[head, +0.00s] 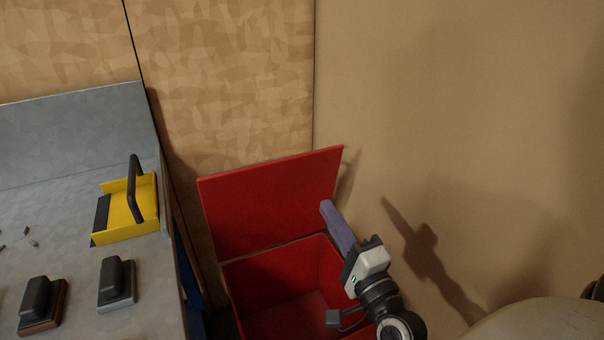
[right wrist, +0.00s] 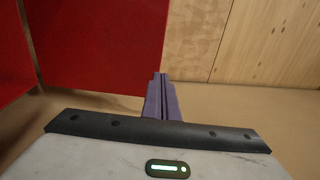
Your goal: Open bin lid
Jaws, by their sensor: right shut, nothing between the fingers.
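A red bin (head: 252,268) stands on the floor in the corner by the wall. Its red lid (head: 268,200) is raised and tilted back toward the wooden wall, and the bin's inside shows empty where I can see it. My right gripper (head: 326,207) has purple fingers, shut and empty, at the right side of the raised lid near its edge. In the right wrist view the shut fingers (right wrist: 161,82) point past the red lid (right wrist: 95,45) at the left. I cannot tell whether they touch it. My left gripper is not in view.
A grey workbench (head: 60,180) stands left of the bin, with a yellow dustpan-like tray (head: 120,222) with a black handle and two dark brush-like blocks (head: 116,282) on it. A tan wall (head: 450,80) is close on the right of my right arm.

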